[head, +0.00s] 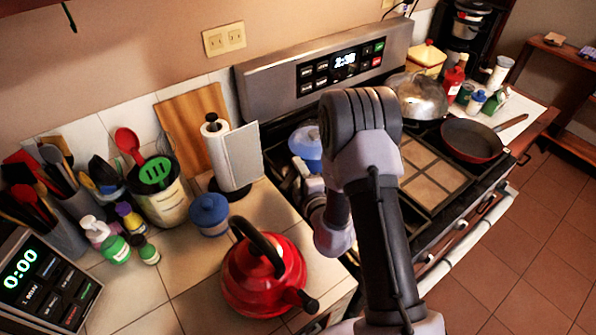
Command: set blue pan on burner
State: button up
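A blue pan (306,142) shows at the left side of the stove (425,178), partly hidden behind my arm. I cannot tell whether it rests on a burner or is held above it. My gripper (311,186) is mostly hidden by my own arm links, just below the blue pan in the picture. Its fingertips cannot be made out, so its opening and any contact with the pan are unclear.
A red kettle (264,274) and a blue lidded jar (209,214) stand on the counter left of my arm, near a paper towel roll (228,158). A silver pot (421,97) and a dark red pan (471,141) occupy the stove's back and right.

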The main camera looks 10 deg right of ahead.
jog(key=shift+s+r, duration=0.2)
jog(key=s+d+r+p, duration=0.1)
jog(key=s+p, duration=0.2)
jog(key=s, duration=0.8)
jog(key=shift+s+r, duration=0.2)
jog(key=shift+r, duration=0.15)
jog(key=shift+d, duration=0.1)
